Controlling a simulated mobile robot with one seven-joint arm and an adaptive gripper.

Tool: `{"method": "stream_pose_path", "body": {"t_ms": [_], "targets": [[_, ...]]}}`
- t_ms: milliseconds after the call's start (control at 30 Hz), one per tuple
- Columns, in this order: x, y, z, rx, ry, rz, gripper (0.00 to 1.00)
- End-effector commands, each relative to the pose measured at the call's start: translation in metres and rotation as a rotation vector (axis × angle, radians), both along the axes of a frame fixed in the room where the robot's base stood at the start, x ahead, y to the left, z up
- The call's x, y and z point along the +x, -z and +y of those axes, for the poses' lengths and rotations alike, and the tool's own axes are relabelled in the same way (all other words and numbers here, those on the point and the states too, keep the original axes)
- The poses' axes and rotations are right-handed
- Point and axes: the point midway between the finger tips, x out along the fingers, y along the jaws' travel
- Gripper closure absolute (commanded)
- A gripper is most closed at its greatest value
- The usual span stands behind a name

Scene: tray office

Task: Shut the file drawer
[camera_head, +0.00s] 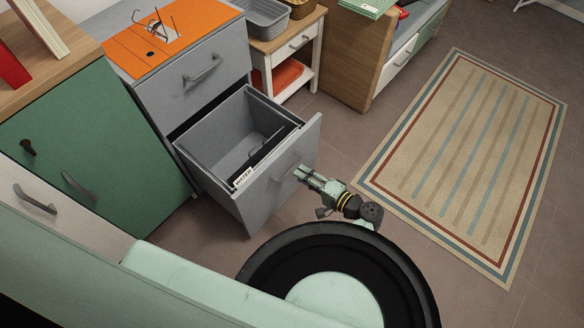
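The grey file drawer (221,142) is pulled out from the lower part of the grey cabinet (191,95) with the orange top. A dark folder or divider and a small label reading "WATER" (243,177) show at the inside of its front. My gripper (303,174) is at the outer face of the drawer front (283,176), close to its handle. Its fingertips seem to reach the handle area, but I cannot tell whether they touch. I cannot make out whether the fingers are apart or closed. The upper drawer of the cabinet is shut, with its handle (203,69) showing.
A green cabinet door (85,150) stands left of the drawer. A small white and wood side table (291,45) and a wooden unit (352,55) stand behind. A striped rug (465,160) lies at right.

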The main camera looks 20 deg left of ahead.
Motion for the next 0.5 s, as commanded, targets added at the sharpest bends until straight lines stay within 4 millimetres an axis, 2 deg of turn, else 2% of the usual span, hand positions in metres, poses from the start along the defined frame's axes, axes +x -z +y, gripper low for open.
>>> {"method": "stream_pose_path", "body": {"t_ms": [33, 200, 333, 500], "targets": [[0.003, 0.000, 0.010, 0.000, -0.005, 0.001, 0.71], [0.013, 0.007, 0.036, -0.001, -0.002, 0.000, 0.71], [0.017, 0.010, 0.048, -0.001, -0.001, 0.000, 0.71], [0.020, 0.012, 0.053, -0.002, 0.001, -0.002, 0.71]]}}
